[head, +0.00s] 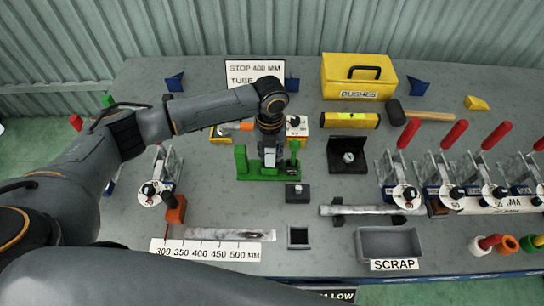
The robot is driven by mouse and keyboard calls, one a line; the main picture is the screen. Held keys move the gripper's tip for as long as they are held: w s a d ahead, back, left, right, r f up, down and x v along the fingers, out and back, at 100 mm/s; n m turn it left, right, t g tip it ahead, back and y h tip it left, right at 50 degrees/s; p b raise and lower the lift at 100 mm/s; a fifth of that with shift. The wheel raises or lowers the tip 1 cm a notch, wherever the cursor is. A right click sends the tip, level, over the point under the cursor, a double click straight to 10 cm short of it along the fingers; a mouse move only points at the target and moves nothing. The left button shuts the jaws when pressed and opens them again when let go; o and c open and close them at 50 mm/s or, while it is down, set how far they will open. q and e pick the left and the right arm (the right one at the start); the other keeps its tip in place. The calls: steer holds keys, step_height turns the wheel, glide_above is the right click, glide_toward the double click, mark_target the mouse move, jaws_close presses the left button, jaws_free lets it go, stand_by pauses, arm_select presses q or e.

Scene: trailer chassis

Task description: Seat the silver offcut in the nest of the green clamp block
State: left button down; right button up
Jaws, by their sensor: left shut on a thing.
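The green clamp block (242,160) stands in the middle of the bench, with green uprights at its left and right. My left gripper (270,148) points down over the block, between the uprights. The nest itself is mostly hidden. My right gripper is not in view.
A black block (297,193) stands just in front of the clamp block. A black stand (347,164) is at its right. A silver tube (370,210) lies on black supports, with a grey scrap tray (390,243) in front. Toggle clamps (405,185) with red handles line the right.

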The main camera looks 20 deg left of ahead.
arm_select(q)
steer(key=shift+w+a, duration=0.1)
steer(key=shift+a, duration=0.05)
steer(key=shift+a+f, duration=0.1)
steer(key=shift+f, duration=0.05)
steer(key=c, duration=1.4)
jaws_free()
steer(key=o, duration=0.3)
steer(key=shift+o, duration=0.2)
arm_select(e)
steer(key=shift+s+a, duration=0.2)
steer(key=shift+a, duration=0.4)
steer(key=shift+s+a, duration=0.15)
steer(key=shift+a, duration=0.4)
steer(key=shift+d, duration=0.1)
